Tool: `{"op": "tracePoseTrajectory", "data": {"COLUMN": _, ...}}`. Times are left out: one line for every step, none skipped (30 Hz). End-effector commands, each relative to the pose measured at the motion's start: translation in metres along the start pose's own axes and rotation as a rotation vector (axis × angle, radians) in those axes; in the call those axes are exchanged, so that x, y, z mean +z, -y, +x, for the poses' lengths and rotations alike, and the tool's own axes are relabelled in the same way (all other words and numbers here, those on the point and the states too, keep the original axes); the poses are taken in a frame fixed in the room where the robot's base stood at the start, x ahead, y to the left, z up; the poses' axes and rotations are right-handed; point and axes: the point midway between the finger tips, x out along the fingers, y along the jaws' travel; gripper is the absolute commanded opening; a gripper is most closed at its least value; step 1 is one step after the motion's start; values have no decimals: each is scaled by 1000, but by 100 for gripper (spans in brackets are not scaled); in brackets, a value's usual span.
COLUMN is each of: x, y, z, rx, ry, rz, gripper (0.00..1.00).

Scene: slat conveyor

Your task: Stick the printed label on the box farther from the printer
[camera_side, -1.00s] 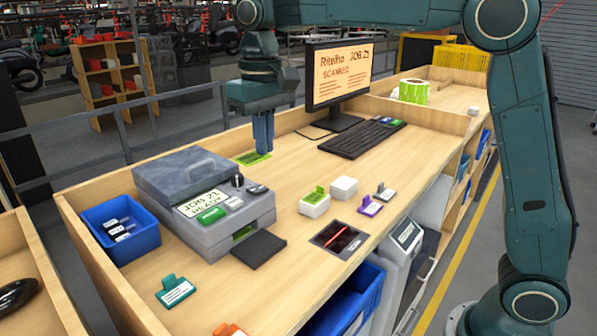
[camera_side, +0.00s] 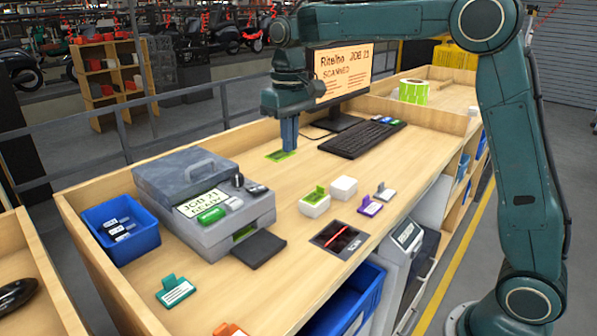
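A flat green label (camera_side: 281,155) is at the fingertips of my gripper (camera_side: 289,149), over the table at the back, left of the keyboard. The fingers look close together on it; the exact contact is too small to see. The grey printer (camera_side: 235,222) stands at left, its screen reading "JOB 21 READY". Two small white boxes stand right of it: the nearer one (camera_side: 315,209) has a green tab on top, and the farther one (camera_side: 343,188) has a plain top. My gripper is behind and left of both boxes, apart from them.
A monitor (camera_side: 345,70) and black keyboard (camera_side: 362,139) stand to the right of my gripper. A scanner window (camera_side: 339,238) is set in the table in front of the boxes. A purple-and-white item (camera_side: 370,206) and a grey one (camera_side: 384,192) lie right of them. A blue bin (camera_side: 122,228) stands left.

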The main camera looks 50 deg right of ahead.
Motion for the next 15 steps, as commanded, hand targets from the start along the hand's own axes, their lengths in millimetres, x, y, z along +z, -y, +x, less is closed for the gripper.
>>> {"op": "tracePoseTrajectory", "data": {"x": -1, "y": -18, "z": 6, "rx": 0, "ry": 3, "rz": 4, "gripper": 0}}
{"op": "tracePoseTrajectory", "data": {"x": -2, "y": -28, "z": 10, "rx": 0, "ry": 4, "rz": 3, "gripper": 0}}
{"op": "tracePoseTrajectory", "data": {"x": -2, "y": -40, "z": 14, "rx": 0, "ry": 3, "rz": 0, "gripper": 0}}
{"op": "tracePoseTrajectory", "data": {"x": -3, "y": -49, "z": 17, "rx": 0, "ry": 3, "rz": -3, "gripper": 0}}
{"op": "tracePoseTrajectory", "data": {"x": -2, "y": -58, "z": 20, "rx": 0, "ry": 3, "rz": -5, "gripper": 0}}
{"op": "tracePoseTrajectory", "data": {"x": -2, "y": -71, "z": 25, "rx": 0, "ry": 3, "rz": -8, "gripper": 0}}
{"op": "tracePoseTrajectory", "data": {"x": -2, "y": -80, "z": 28, "rx": 0, "ry": 3, "rz": -10, "gripper": 0}}
{"op": "tracePoseTrajectory", "data": {"x": -1, "y": -89, "z": 31, "rx": -1, "ry": 4, "rz": -13, "gripper": 0}}
{"op": "tracePoseTrajectory", "data": {"x": 0, "y": -101, "z": 36, "rx": -1, "ry": 4, "rz": -16, "gripper": 0}}
{"op": "tracePoseTrajectory", "data": {"x": 2, "y": -110, "z": 39, "rx": -1, "ry": 3, "rz": -18, "gripper": 0}}
{"op": "tracePoseTrajectory", "data": {"x": 3, "y": -120, "z": 42, "rx": -1, "ry": 2, "rz": -20, "gripper": 0}}
{"op": "tracePoseTrajectory", "data": {"x": 5, "y": -131, "z": 46, "rx": -1, "ry": 3, "rz": -23, "gripper": 0}}
{"op": "tracePoseTrajectory", "data": {"x": 7, "y": -140, "z": 49, "rx": -1, "ry": 2, "rz": -26, "gripper": 0}}
{"op": "tracePoseTrajectory", "data": {"x": 9, "y": -148, "z": 52, "rx": -1, "ry": 3, "rz": -28, "gripper": 0}}
{"op": "tracePoseTrajectory", "data": {"x": 11, "y": -158, "z": 56, "rx": -1, "ry": 3, "rz": -30, "gripper": 0}}
